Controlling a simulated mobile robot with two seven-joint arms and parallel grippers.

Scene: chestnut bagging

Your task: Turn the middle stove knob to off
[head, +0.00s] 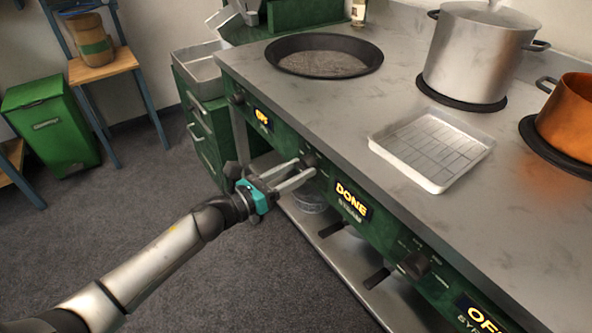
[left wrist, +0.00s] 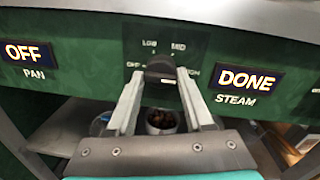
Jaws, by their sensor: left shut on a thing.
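The middle stove knob (head: 309,158) is dark and sits on the green front panel of the stove. In the left wrist view the knob (left wrist: 160,68) has OFF, LOW, MID and HIGH marks around it; I cannot tell which its pointer faces. My left gripper (head: 306,167) reaches it from the front, and its two fingers (left wrist: 161,76) are shut on the knob's sides. The display (head: 350,200) to the right of the knob reads DONE, with STEAM below it. My right gripper is not in view.
A left knob (head: 237,99) and a right knob (head: 415,265) sit on the same panel. On the counter are a black pan (head: 325,57), a silver pot (head: 475,55), a metal tray (head: 375,146) and a copper pot (head: 570,115). A shelf lies below the panel.

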